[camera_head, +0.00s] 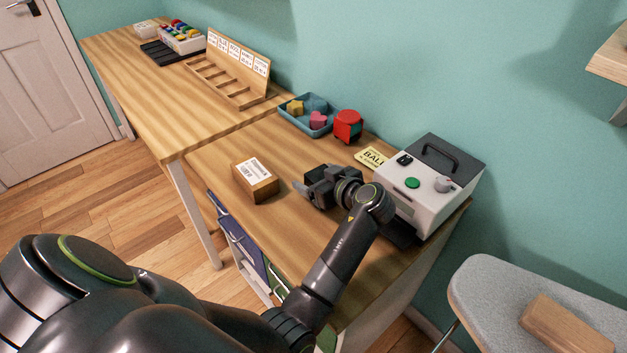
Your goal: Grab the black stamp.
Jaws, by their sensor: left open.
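My left gripper (305,182) is open above the wooden table (285,225), with its fingers pointing left. It is just right of a small brown box with a white label (256,180), apart from it. Dark shapes crowd around the gripper's fingers, and I cannot tell whether one of them is the black stamp. A small black object (404,159) sits on top of the white machine (408,190), behind and right of the gripper; it is too small to identify. My right gripper is not in view.
A blue tray with colored shapes (291,121), a red object (348,126) and a yellow card (370,157) lie along the back. A wooden rack (222,83) stands on the far table. A grey ironing board (490,285) is at the lower right. The table's front left is clear.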

